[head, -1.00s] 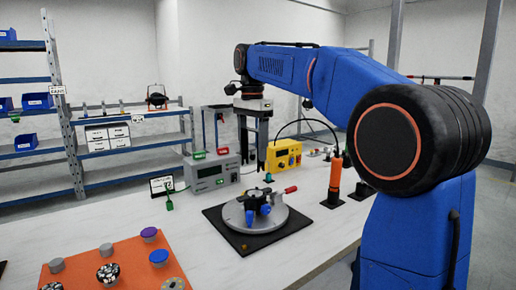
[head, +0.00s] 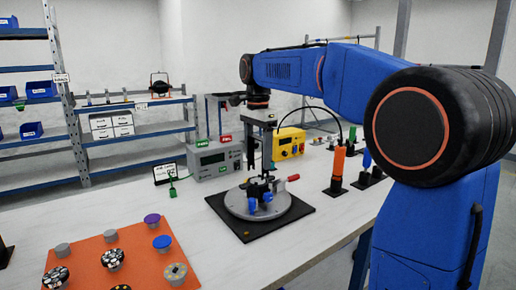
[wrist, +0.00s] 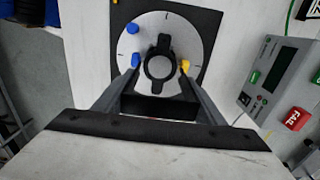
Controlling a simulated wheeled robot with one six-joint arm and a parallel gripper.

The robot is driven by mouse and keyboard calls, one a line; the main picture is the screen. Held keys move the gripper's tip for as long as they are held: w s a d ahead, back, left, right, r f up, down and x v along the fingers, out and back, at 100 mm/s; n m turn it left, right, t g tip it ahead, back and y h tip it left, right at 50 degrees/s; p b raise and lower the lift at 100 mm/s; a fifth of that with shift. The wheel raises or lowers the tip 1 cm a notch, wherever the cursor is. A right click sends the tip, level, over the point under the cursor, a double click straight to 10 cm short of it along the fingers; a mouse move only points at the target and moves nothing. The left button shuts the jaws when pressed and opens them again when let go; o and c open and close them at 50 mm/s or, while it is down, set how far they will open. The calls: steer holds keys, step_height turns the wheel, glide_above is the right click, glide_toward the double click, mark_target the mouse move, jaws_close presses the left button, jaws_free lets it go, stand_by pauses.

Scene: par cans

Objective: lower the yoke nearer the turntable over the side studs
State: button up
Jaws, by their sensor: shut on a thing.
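The round grey turntable (head: 283,207) sits on a black base plate on the bench. A dark par can with a pale round middle (wrist: 160,67) stands on it, seen from above in the wrist view, with dark lugs at opposite sides. Blue knobs (wrist: 135,60) and a yellow knob (wrist: 185,65) show around it. My gripper (head: 259,160) is over the turntable, pointing down. It is shut on a dark yoke (wrist: 160,108), seen as a bar between the fingers. The yoke appears beside the can in the wrist view; whether it touches the studs cannot be told.
A red-handled part (head: 292,178) is at the turntable's far right edge. Behind are a grey meter box (head: 213,160) and a yellow supply (head: 290,143). An orange tool (head: 339,165) stands right. An orange mat (head: 88,262) with several discs lies front left.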

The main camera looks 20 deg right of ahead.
mark_target(258, 181)
steer(key=shift+f, duration=3.35)
steer(key=shift+f, duration=0.1)
steer(key=o, duration=0.8)
steer(key=shift+c, duration=0.2)
steer(key=shift+o, duration=0.3)
steer(key=o, duration=0.5)
step_height(258, 181, up, 17)
steer(key=shift+r, duration=0.15)
